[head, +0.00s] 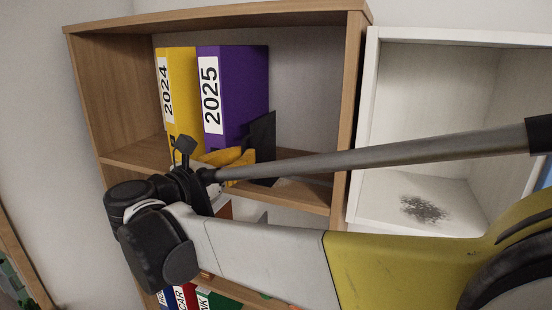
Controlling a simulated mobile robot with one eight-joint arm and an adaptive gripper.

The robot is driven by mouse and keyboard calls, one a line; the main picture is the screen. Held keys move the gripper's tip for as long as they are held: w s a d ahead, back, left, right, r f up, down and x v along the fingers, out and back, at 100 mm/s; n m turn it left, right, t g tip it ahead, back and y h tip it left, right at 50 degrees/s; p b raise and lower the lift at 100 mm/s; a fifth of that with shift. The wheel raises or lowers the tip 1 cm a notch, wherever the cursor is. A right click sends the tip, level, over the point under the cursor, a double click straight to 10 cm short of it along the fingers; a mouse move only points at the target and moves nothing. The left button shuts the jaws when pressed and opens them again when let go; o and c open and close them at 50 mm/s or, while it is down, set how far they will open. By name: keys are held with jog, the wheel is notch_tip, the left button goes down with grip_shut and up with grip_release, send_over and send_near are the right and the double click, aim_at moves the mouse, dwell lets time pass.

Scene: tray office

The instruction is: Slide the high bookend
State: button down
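The high bookend (263,138) is a dark, upright plate on the upper shelf, just right of the purple 2025 binder (233,90). A yellow 2024 binder (180,80) stands left of the purple one. My gripper (238,160), with yellow-orange fingers, is in front of the purple binder's lower part and close to the bookend's lower left. I cannot tell whether it touches the bookend. My wrist and arm hide part of the gripper and the front of the shelf. Its finger gap does not show clearly.
The wooden bookcase (355,80) has free shelf room right of the bookend, up to its right side wall. A white cabinet (450,50) with a dark smudge stands to the right. Several binders (186,298) stand on a lower shelf, partly hidden by my arm.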

jog(key=c, duration=1.7)
grip_release()
jog(key=shift+o, duration=0.7)
jog(key=shift+s+a, duration=0.1)
jog(key=shift+s, duration=0.1)
jog(key=shift+w, duration=0.1)
jog(key=shift+r, duration=0.35)
notch_tip(320, 180, up, 9)
jog(key=shift+r, duration=0.2)
